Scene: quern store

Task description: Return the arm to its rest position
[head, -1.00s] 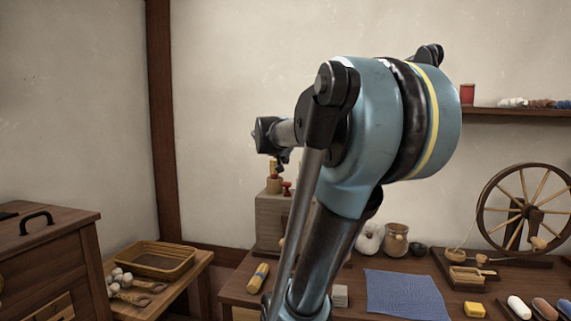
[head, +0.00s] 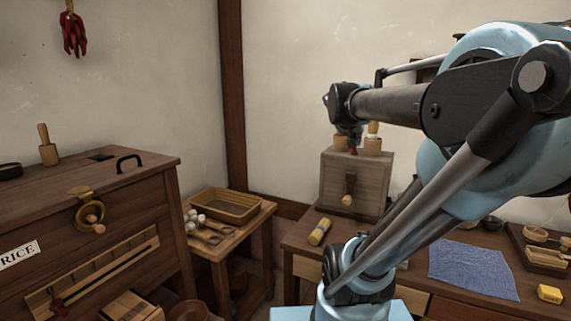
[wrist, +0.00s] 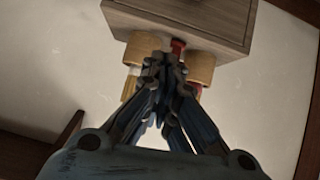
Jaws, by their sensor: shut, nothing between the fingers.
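My gripper (wrist: 163,62) shows in the wrist view with its fingertips together and nothing between them. In that view it is in front of a wooden box (wrist: 200,18) and some small wooden and red items on it. In the head view my gripper (head: 349,138) hangs from the end of my raised arm, over or in front of the small wooden box (head: 355,184) on the desk. I cannot tell how close the fingertips are to the box. My arm spans the right half of the head view and hides part of the desk.
A wooden chest (head: 120,220) labelled RICE stands at the left. A side table holds a shallow basket (head: 232,206). The wall above the chest is mostly bare.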

